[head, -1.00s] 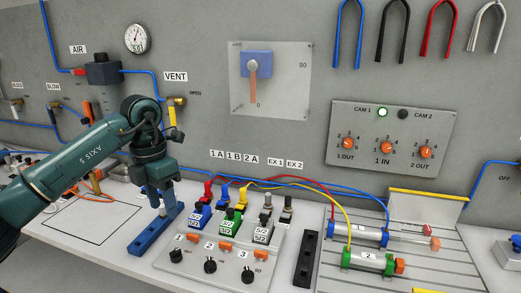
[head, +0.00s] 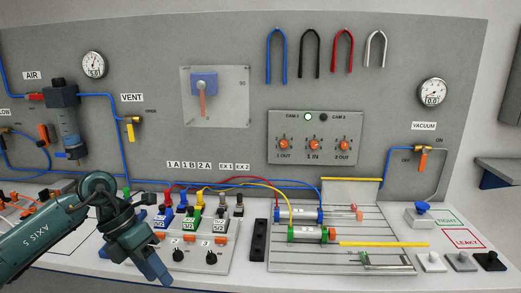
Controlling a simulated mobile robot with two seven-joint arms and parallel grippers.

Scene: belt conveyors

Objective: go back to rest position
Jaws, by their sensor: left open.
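My left gripper (head: 156,269) is in the lower left of the head view, in front of the valve panel. Its arm comes in from the left, with the wrist bent down to the right. The gripper is open, and I see nothing held in it. The wrist covers the left end of the valve panel (head: 190,257). My right gripper is not in view.
Blue, green and grey valves with hoses stand behind the panel's knobs. A black bar (head: 259,240) stands right of it. Two cylinders (head: 307,234) lie on the slotted plate (head: 345,212). Small blocks (head: 461,261) sit at the right. A gauge wall (head: 215,150) stands behind.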

